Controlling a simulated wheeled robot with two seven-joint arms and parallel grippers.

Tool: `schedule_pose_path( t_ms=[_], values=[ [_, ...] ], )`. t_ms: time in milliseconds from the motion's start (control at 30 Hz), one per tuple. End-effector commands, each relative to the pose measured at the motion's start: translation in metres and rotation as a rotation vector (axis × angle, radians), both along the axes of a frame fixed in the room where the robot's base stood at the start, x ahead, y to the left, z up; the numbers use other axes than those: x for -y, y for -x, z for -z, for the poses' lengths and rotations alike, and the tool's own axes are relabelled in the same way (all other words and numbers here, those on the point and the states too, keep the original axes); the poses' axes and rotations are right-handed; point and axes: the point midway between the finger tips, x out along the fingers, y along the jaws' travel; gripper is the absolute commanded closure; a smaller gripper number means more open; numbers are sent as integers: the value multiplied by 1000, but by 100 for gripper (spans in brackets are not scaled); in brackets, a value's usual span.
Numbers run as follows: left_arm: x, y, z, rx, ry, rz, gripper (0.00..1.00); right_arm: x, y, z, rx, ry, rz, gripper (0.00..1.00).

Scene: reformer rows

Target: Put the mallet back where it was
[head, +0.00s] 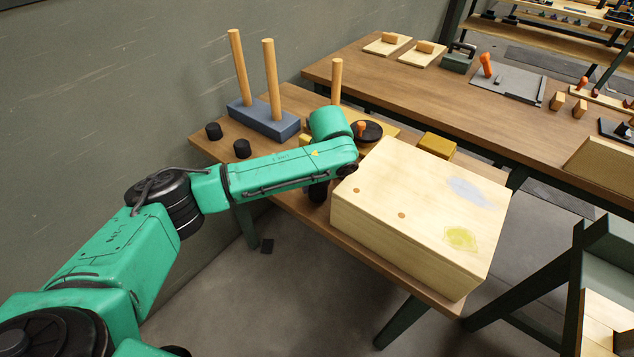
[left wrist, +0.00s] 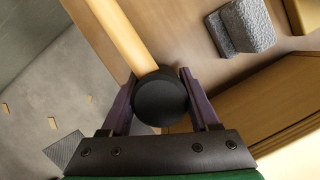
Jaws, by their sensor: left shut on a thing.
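The mallet shows in the left wrist view, with a round black head (left wrist: 160,102) and a pale wooden handle (left wrist: 122,35) running up and to the left. My left gripper (left wrist: 158,78) has one dark finger on each side of the head and is shut on it. In the head view, my green forearm hides most of that gripper; only a dark part shows below the wrist, beside the wooden box, and I cannot tell whether it is gripper or mallet. My right gripper is in neither view.
A pale wooden box (head: 390,235) stands close right of my wrist. A blue block (head: 262,120) with upright pegs and two black cylinders (head: 242,148) stand behind my arm. Another wooden post (head: 336,80) rises beyond my wrist. A grey rough block (left wrist: 240,25) shows in the wrist view.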

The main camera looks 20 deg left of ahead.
Motion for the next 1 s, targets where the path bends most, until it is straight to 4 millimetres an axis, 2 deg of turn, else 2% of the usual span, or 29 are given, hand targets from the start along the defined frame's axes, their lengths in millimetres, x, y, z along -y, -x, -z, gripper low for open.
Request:
schedule_pose_path(
  t_ms=[733, 767, 800, 833, 1000],
  values=[
    [0, 0, 10, 2, 0, -1, 100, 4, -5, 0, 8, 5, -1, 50],
    [0, -1, 10, 2, 0, -1, 31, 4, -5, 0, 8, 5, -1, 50],
    [0, -1, 10, 2, 0, -1, 16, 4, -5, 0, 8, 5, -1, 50],
    [0, 0, 10, 2, 0, -1, 4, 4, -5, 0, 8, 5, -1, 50],
    [0, 0, 10, 1, 0, 0, 4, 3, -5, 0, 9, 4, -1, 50]
  ],
)
